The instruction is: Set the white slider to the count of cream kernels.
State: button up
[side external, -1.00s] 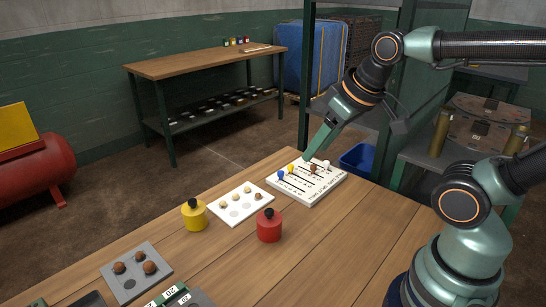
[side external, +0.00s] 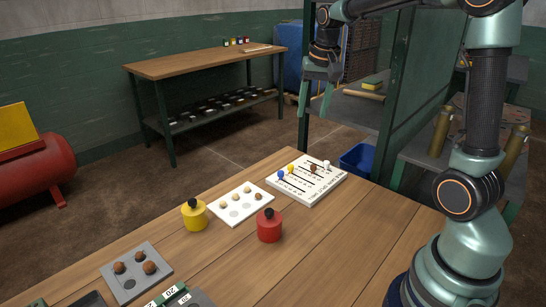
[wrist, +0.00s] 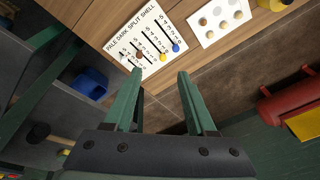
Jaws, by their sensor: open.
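The white slider board (side external: 322,190) lies on the wooden table, with blue (side external: 281,174), yellow (side external: 291,167), brown (side external: 313,168) and white (side external: 327,163) knobs. In the wrist view the board (wrist: 117,34) reads "PALE DARK SPLIT SHELL"; the white knob is hard to make out there. A white card with round recesses (side external: 229,217) holds three pale kernels (side external: 235,195) and a browner one (side external: 258,196). My gripper (side external: 314,100) is open and empty, raised well above and behind the board. Its two green fingers (wrist: 160,76) are apart in the wrist view.
A yellow weight (side external: 194,216) and a red weight (side external: 269,228) flank the card. A grey tray with brown balls (side external: 153,283) lies at the front left. A shelf rack with a blue bin (side external: 357,160) stands behind the table.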

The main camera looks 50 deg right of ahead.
jog(key=w+d+f+m+g, duration=0.1)
jog(key=w+d+f+m, duration=0.3)
jog(key=d, duration=0.5)
jog(key=m+g, duration=0.1)
jog(key=m, duration=0.1)
send_near(326, 161)
jog(key=shift+y, duration=0.4)
jog(key=f, duration=0.8)
jog(key=shift+s+d+f, duration=0.1)
jog(key=shift+d+f, duration=0.05)
jog(key=shift+d, duration=0.15)
jog(key=shift+c, duration=0.3)
grip_shut()
